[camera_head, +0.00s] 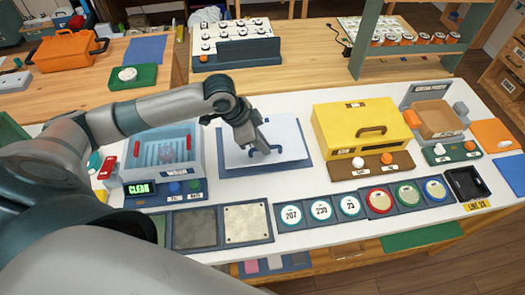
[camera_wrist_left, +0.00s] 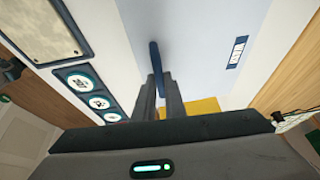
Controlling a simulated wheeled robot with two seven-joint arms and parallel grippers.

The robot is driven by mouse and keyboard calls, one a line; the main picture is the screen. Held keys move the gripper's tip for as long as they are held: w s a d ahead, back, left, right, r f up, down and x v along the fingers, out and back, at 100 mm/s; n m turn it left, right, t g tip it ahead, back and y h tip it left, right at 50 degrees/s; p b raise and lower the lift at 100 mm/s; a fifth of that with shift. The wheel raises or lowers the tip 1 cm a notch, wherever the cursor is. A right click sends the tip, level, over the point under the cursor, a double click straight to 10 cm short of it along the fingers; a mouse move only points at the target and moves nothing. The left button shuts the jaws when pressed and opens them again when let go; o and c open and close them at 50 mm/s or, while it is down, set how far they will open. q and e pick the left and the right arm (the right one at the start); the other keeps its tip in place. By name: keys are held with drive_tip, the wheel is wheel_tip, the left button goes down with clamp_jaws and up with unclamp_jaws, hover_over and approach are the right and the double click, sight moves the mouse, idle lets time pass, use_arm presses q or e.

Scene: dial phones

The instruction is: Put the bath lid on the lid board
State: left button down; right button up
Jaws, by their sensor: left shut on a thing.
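The bath lid (camera_head: 240,150) is a pale, flat panel with a dark blue handle, over the blue lid board (camera_head: 307,164) in the middle of the white table. The board's blue edge shows along the lid's right and front sides. I cannot tell whether the lid touches the board or hangs just above it. My left gripper (camera_head: 261,149) is shut on the lid's handle. In the left wrist view its fingers (camera_wrist_left: 158,95) grip the blue handle bar (camera_wrist_left: 155,57), with the pale lid (camera_wrist_left: 190,30) behind. My right gripper is not in view.
The open bath (camera_head: 165,152), with a display reading CLEAN, stands left of the board. A yellow box (camera_head: 345,120) with a handle stands close on the right. Numbered tiles (camera_head: 321,209) and coloured round dials line the front. A white keyed unit (camera_head: 235,40) stands behind.

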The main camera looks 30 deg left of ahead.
use_arm(q)
wheel_tip(320, 180, down, 3)
drive_tip(key=shift+r+p, duration=0.1)
drive_tip(key=shift+p, duration=0.5)
drive_tip(key=shift+f, duration=0.5)
drive_tip(key=c, duration=1.8)
unclamp_jaws()
drive_tip(key=shift+s+r, duration=0.1)
drive_tip(key=shift+r, duration=0.05)
drive_tip(key=b+v, duration=0.2)
drive_tip(key=v, duration=0.9)
drive_tip(key=shift+s+a+r, duration=0.1)
drive_tip(key=shift+a+r, duration=0.05)
drive_tip(key=shift+r, duration=0.15)
